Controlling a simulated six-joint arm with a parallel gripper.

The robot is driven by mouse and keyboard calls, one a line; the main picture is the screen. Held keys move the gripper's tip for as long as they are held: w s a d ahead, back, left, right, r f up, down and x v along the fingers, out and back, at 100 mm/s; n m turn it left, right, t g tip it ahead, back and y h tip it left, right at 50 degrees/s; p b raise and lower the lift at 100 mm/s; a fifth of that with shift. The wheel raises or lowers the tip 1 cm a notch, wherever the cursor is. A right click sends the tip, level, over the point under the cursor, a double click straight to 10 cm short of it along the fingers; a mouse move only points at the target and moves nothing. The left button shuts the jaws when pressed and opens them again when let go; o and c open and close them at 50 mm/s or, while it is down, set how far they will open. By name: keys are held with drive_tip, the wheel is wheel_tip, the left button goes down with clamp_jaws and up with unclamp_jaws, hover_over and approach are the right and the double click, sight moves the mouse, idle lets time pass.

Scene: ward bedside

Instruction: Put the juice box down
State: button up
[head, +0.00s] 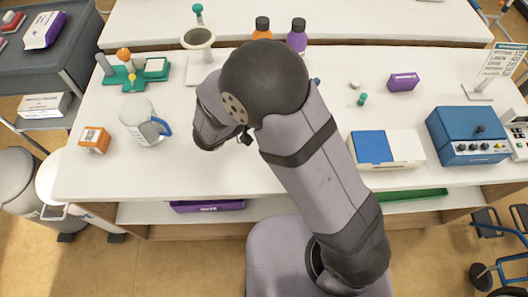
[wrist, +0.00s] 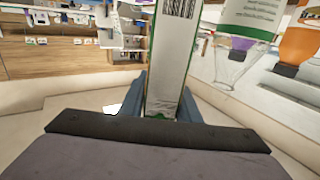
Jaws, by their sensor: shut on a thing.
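In the wrist view, my gripper (wrist: 163,106) is shut on a tall white carton with green edges and a barcode, which I take to be the juice box (wrist: 172,55). One blue finger shows on each side of its lower part. The carton stands upright in the picture, and its top runs out of view. In the head view, my arm hides the fingers and the carton, over the middle of the white table (head: 260,175). I cannot tell whether the carton touches a surface.
A clear jug with a blue handle (head: 145,122) and an orange box (head: 95,140) stand left of my arm. Orange (head: 262,29) and purple (head: 297,38) bottles stand behind it. A blue-lidded case (head: 405,148) is right. The table's front, left of my arm, is bare.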

drive_tip(key=s+a+n+t+y+b, duration=0.1)
drive_tip(key=s+a+n+t+y, duration=0.2)
drive_tip(key=a, duration=0.4)
wheel_tip(320, 180, down, 10)
drive_tip(key=s, duration=0.1)
drive_tip(key=shift+s+d+m+h, duration=0.15)
drive_tip(key=shift+d+m+h, duration=0.1)
drive_tip(key=shift+m+h, duration=0.15)
drive_tip(key=shift+f, duration=0.15)
idle(0.4)
drive_tip(key=o, duration=1.2)
drive_tip(key=shift+f, duration=0.1)
drive_tip(key=shift+c, duration=0.2)
drive_tip(key=b+v, duration=0.3)
drive_tip(key=v, duration=0.9)
drive_tip(key=shift+r, duration=0.35)
